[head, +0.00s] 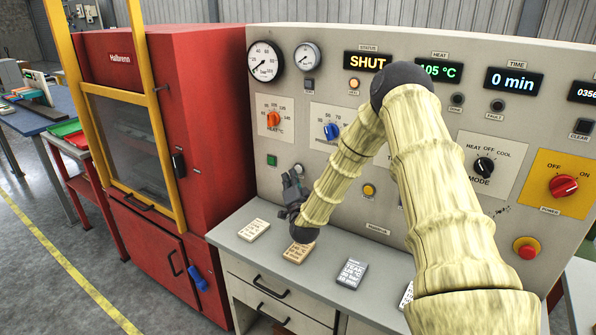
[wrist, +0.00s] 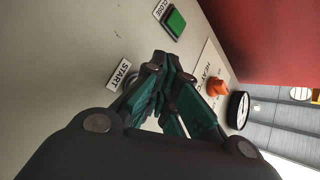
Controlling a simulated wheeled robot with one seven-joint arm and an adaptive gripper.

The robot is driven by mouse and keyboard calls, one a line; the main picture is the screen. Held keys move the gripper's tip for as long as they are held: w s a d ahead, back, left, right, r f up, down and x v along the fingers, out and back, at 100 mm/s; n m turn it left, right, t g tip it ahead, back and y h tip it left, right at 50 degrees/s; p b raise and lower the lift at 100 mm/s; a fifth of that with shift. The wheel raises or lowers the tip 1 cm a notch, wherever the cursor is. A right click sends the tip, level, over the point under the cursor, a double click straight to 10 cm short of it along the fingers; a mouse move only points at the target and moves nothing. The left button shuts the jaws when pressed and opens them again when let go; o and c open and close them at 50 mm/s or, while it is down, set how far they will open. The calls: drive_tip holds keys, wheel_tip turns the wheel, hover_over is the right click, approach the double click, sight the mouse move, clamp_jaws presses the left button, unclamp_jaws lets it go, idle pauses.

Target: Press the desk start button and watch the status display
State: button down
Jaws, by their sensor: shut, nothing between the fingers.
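The status display (head: 367,61) on the grey control panel reads SHUT in yellow. In the wrist view, a START label (wrist: 120,74) sits on the panel right beside my fingertips. The start button by that label is mostly hidden behind my gripper. My gripper (head: 295,176) is shut and empty, low in front of the panel. It also shows in the wrist view (wrist: 165,66), its fingers together and close to the panel face. I cannot tell whether the fingertips touch the button. A green CLOSE button (wrist: 175,22) is just beyond; it also shows in the head view (head: 272,160).
The heat display (head: 439,71) reads 105 °C and the time display (head: 513,81) reads 0 min. An orange heat knob (head: 273,119) and a red emergency button (head: 526,248) are on the panel. Several small cards lie on the desk (head: 240,262). The red press (head: 203,100) stands left.

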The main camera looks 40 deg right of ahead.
drive_tip(key=shift+w+d, duration=0.1)
drive_tip(key=shift+d, duration=0.1)
drive_tip(key=shift+d, duration=0.2)
drive_tip(key=shift+w+d+b, duration=0.2)
drive_tip(key=shift+d+b, duration=0.1)
drive_tip(key=shift+b, duration=0.1)
idle(0.9)
drive_tip(key=shift+a, duration=0.15)
drive_tip(key=shift+s+a, duration=0.3)
drive_tip(key=shift+a, duration=0.3)
drive_tip(key=a, duration=0.1)
drive_tip(key=s+a, duration=0.1)
drive_tip(key=a, duration=0.1)
drive_tip(key=s+a+b, duration=0.1)
drive_tip(key=shift+a, duration=0.3)
idle(0.5)
idle(0.7)
